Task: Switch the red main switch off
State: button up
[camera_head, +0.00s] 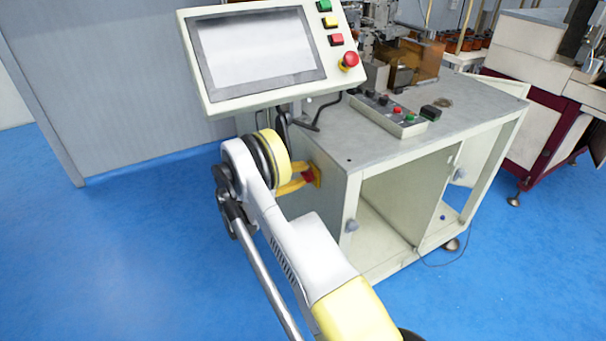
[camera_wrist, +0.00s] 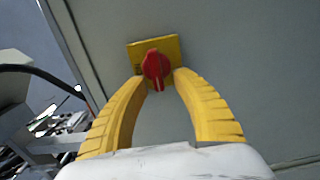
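The red main switch (camera_wrist: 156,67) is a red rotary knob on a yellow square plate (camera_wrist: 172,45), fixed to the grey side panel of the machine cabinet. In the wrist view my gripper (camera_wrist: 159,76) has its two yellow fingers on either side of the knob, with the tips close to it. A gap shows between the fingers below the knob. Whether the fingertips touch the knob is unclear. In the head view the red switch (camera_head: 308,175) is partly hidden by my yellow fingers at the cabinet's left side.
Above the switch stands a control panel (camera_head: 257,50) with a screen, coloured buttons and a red emergency button (camera_head: 348,61). A button box (camera_head: 388,112) lies on the cabinet top (camera_head: 455,105). A black cable hangs near the panel. The blue floor (camera_head: 140,240) at left is clear.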

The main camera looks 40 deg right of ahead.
jog(key=v, duration=1.2)
jog(key=shift+a, duration=0.15)
